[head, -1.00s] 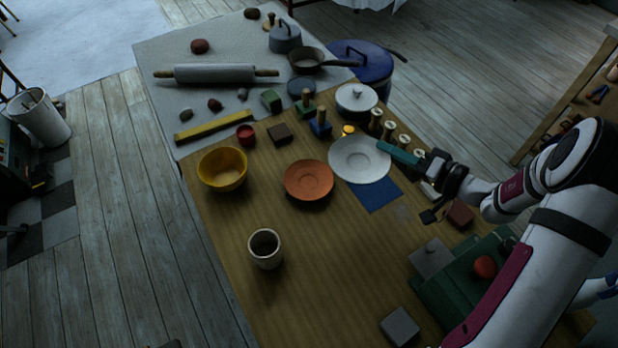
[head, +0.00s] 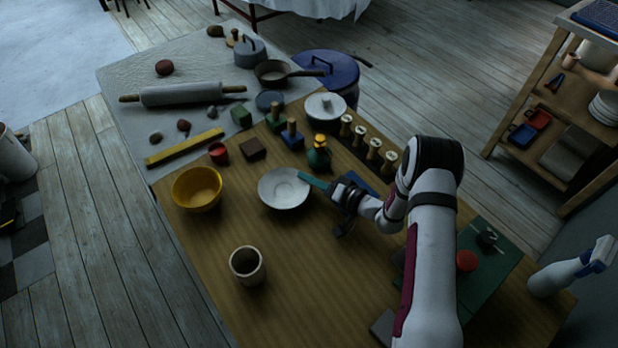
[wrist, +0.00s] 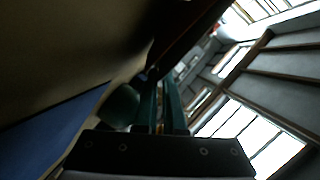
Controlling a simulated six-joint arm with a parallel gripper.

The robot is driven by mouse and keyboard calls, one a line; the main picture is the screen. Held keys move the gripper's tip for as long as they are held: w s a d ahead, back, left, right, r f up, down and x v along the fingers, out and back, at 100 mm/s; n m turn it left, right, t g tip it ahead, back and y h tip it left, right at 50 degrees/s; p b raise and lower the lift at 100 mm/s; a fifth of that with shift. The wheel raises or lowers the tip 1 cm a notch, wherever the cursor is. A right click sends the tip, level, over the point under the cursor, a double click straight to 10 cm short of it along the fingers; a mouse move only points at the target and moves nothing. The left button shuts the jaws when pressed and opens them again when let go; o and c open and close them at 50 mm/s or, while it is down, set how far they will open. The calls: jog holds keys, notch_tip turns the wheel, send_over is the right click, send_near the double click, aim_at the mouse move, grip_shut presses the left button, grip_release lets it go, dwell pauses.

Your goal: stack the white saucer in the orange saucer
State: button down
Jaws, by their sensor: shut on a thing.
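The white saucer (head: 284,190) is near the middle of the wooden table in the head view, roughly level. My gripper (head: 306,178) is shut on its right rim, with the teal fingers reaching in from the right. In the wrist view my teal fingers (wrist: 160,106) are close together, and the dark picture does not show the saucer clearly.
A yellow bowl (head: 197,189) stands to the left and a white cup (head: 247,265) in front. A green bottle (head: 318,158) with a yellow top stands close behind my gripper. A blue mat (head: 357,182) lies to the right. The front middle of the table is clear.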

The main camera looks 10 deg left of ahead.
jog(key=c, duration=1)
grip_release()
jog(key=shift+f, duration=0.1)
jog(key=v, duration=0.7)
jog(key=shift+s+d, duration=0.15)
jog(key=shift+d, duration=0.15)
jog(key=s+a+r+g+h, duration=0.1)
jog(key=s+a+r+g, duration=0.1)
jog(key=s+r+g, duration=0.5)
jog(key=s+a+r+g, duration=0.2)
jog(key=s+a+r, duration=0.1)
jog(key=s+r, duration=0.7)
jog(key=s+d+r+m+h, duration=0.2)
jog(key=s+d+m+h, duration=0.3)
jog(key=s+d+h, duration=0.5)
jog(key=s+d, duration=0.2)
jog(key=s, duration=0.2)
jog(key=shift+m+t, duration=0.3)
jog(key=shift+t, duration=0.1)
jog(key=shift+s+r, duration=0.1)
jog(key=shift+s, duration=0.05)
